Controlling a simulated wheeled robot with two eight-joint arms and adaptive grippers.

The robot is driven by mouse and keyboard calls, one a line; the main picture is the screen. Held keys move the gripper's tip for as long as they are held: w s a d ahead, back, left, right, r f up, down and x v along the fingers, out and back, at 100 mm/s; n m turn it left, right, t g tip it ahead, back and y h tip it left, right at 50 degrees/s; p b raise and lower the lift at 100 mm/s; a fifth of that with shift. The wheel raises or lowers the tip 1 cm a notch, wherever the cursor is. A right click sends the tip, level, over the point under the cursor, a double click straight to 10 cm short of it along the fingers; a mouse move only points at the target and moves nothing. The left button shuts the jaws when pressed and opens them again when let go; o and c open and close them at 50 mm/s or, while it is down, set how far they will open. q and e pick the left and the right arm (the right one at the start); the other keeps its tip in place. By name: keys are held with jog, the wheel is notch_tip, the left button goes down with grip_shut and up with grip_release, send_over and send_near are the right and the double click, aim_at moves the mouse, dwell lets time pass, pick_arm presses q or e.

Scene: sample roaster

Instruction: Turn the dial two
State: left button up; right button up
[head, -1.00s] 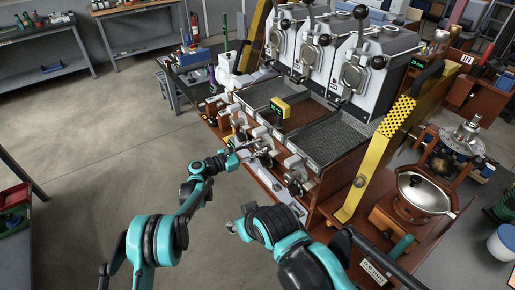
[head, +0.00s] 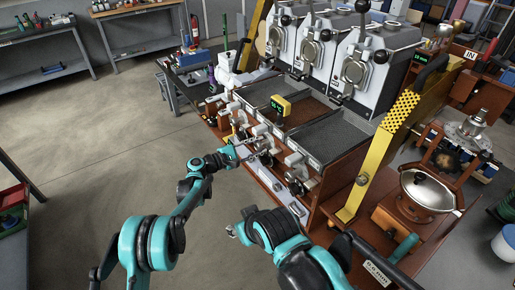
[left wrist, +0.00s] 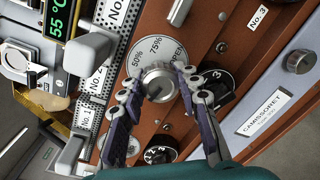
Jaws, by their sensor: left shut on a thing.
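A silver round knob (left wrist: 159,84) sits on a pale scale disc marked 50%, 75% and OPEN on the brown wooden front panel, in the left wrist view. My left gripper (left wrist: 156,90) has one finger on each side of this knob and is shut on it. In the head view my left gripper (head: 247,148) reaches the front of the roaster (head: 290,165); the knob itself is hard to make out there. My right gripper (head: 232,231) is low in the middle, apart from the machine; its fingers are too small to read.
Black numbered dials (left wrist: 160,150) and (left wrist: 214,86) sit close to my left fingers. Grey handles (left wrist: 88,48) stick out beside the No.1 and No.2 labels. A yellow side bracket (head: 372,165) stands right of the roaster. The floor at left is clear.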

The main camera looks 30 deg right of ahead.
pick_arm(q)
jog(key=m, duration=0.4)
jog(key=shift+s+f+b, duration=0.1)
jog(key=shift+b, duration=0.3)
jog(key=m, duration=0.5)
jog(key=shift+m+t+b, duration=0.3)
jog(key=shift+t+b, duration=0.1)
jog(key=m, duration=0.4)
jog(key=shift+b, duration=0.35)
jog(key=m, duration=0.5)
jog(key=shift+t+b, duration=0.35)
jog(key=shift+t, duration=0.05)
jog(key=m, duration=0.4)
jog(key=shift+m+b, duration=0.3)
jog(key=shift+m, duration=0.1)
jog(key=m, duration=0.5)
jog(key=shift+b, duration=0.3)
jog(key=m, duration=0.5)
jog(key=shift+h, duration=0.3)
jog(key=m, duration=0.5)
jog(key=shift+b, duration=0.3)
